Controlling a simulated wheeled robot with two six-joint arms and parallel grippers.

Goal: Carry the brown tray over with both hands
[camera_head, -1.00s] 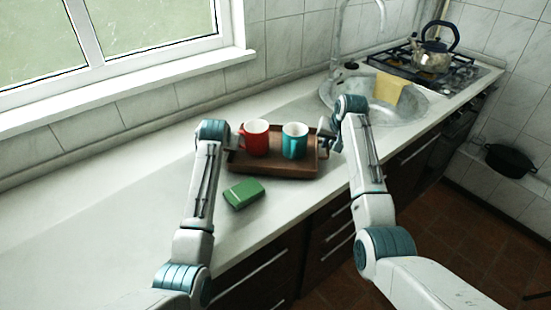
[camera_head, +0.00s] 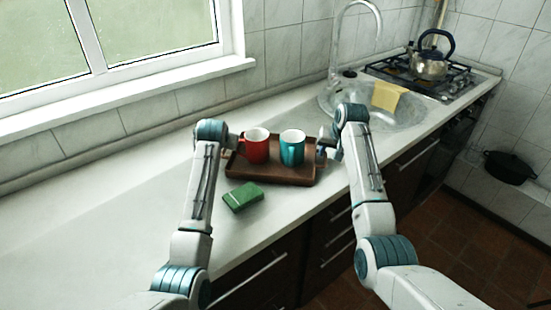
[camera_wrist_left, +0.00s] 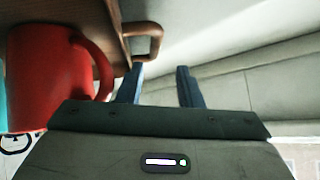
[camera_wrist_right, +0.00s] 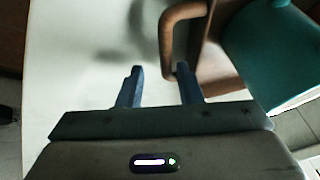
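The brown tray (camera_head: 285,174) lies on the counter with a red mug (camera_head: 254,149) and a teal mug (camera_head: 291,150) standing on it. My left gripper (camera_wrist_left: 160,72) is open at the tray's left end. In the left wrist view the tray's handle (camera_wrist_left: 155,42) is just ahead of the fingers, nearer the left one, not clearly between them. My right gripper (camera_head: 325,148) is at the tray's right end. In the right wrist view it is open (camera_wrist_right: 160,72), with the other handle (camera_wrist_right: 168,40) ahead, close to the right finger. The head view hides both handles behind my wrists.
A green box-like item (camera_head: 243,197) lies on the counter in front of the tray. The sink (camera_head: 395,112) with a yellow cloth (camera_head: 387,96) and the stove with a kettle (camera_head: 431,63) are at the right. The counter left of my left arm is clear.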

